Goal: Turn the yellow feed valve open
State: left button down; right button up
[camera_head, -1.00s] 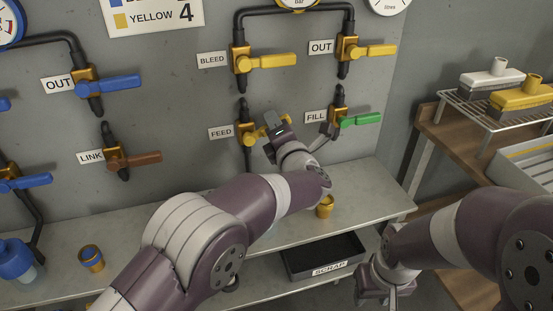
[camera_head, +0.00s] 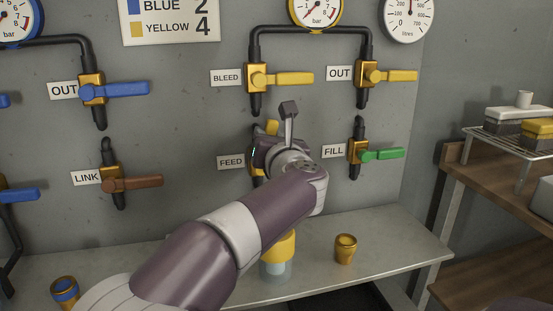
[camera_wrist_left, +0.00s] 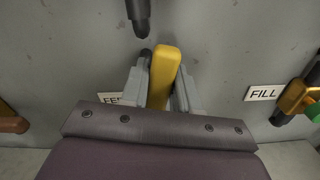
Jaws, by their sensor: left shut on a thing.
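The yellow feed valve is mostly hidden behind my left gripper in the head view, beside the FEED label (camera_head: 231,162). A bit of its yellow handle (camera_head: 272,127) shows above the gripper. In the left wrist view the handle (camera_wrist_left: 164,72) stands nearly upright, leaning slightly right, between the two grey fingers. My left gripper (camera_wrist_left: 162,90) is shut on this handle. In the head view the left gripper (camera_head: 268,148) is up against the wall at the feed valve. My right gripper is not in view.
The green FILL valve handle (camera_head: 382,155) is close on the right; the yellow BLEED handle (camera_head: 288,79) is above. The brown LINK handle (camera_head: 138,184) is to the left. A yellow-topped jar (camera_head: 276,268) and a gold cup (camera_head: 345,249) stand on the bench (camera_head: 400,250) below.

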pick_arm(q)
jog(key=shift+s+a+n+b, duration=0.15)
jog(key=shift+a+n+b, duration=0.25)
jog(key=shift+n+b, duration=0.35)
jog(key=shift+s+a+n+b, duration=0.1)
jog(key=shift+a+n+b, duration=0.3)
jog(key=shift+n+b, duration=0.35)
jog(key=shift+r, duration=0.1)
jog(key=c, duration=0.9)
grip_release()
jog(key=v, duration=1.2)
jog(key=shift+s+p, duration=0.35)
jog(key=shift+d, duration=0.1)
